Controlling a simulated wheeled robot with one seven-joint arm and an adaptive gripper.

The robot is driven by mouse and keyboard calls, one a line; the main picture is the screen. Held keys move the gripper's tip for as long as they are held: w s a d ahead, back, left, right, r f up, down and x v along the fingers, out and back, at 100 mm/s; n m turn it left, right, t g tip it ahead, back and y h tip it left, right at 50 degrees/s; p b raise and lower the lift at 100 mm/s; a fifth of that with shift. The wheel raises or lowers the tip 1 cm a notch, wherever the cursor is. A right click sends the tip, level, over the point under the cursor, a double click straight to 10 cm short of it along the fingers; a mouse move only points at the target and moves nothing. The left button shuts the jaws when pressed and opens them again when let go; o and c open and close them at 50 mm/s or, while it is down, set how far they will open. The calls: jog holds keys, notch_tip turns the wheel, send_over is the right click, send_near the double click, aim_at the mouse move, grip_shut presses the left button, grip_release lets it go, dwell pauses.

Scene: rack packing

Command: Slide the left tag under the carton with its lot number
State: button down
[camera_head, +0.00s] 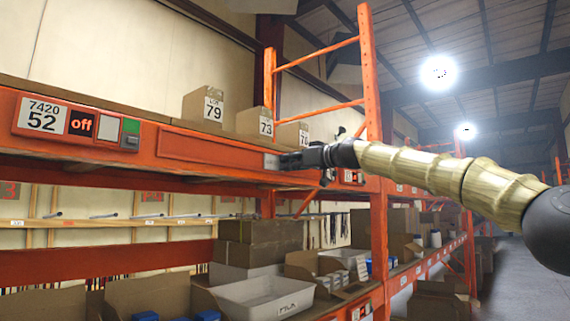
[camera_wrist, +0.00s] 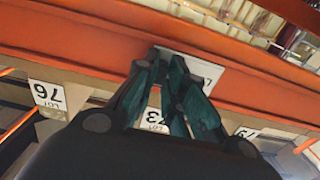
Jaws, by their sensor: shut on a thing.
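My gripper (camera_head: 283,161) is at the front of the orange shelf beam (camera_head: 60,140), shut on a pale tag (camera_head: 271,161). In the wrist view the tag (camera_wrist: 203,74) shows beyond the fingertips (camera_wrist: 170,62), against or just in front of the orange beam. The fingers cover part of it, and its number cannot be read. On the shelf above stand three cartons: lot 79 (camera_head: 199,101) at left, lot 73 (camera_head: 251,123) in the middle, and a third (camera_head: 287,133) at right, whose label reads 76 (camera_wrist: 47,95) in the wrist view, upside down.
A sign reading 7420 52 (camera_head: 42,117) and an "off" panel (camera_head: 82,123) are on the beam at left. An orange upright (camera_head: 371,80) stands behind my arm. Boxes and a white bin (camera_head: 262,296) fill the lower shelf. The aisle floor (camera_head: 525,285) is clear at right.

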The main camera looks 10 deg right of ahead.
jog(key=c, duration=1.5)
grip_release()
jog(key=shift+d, duration=0.1)
jog(key=shift+s, duration=0.15)
jog(key=v, duration=1.1)
jog(key=shift+s+d, duration=0.3)
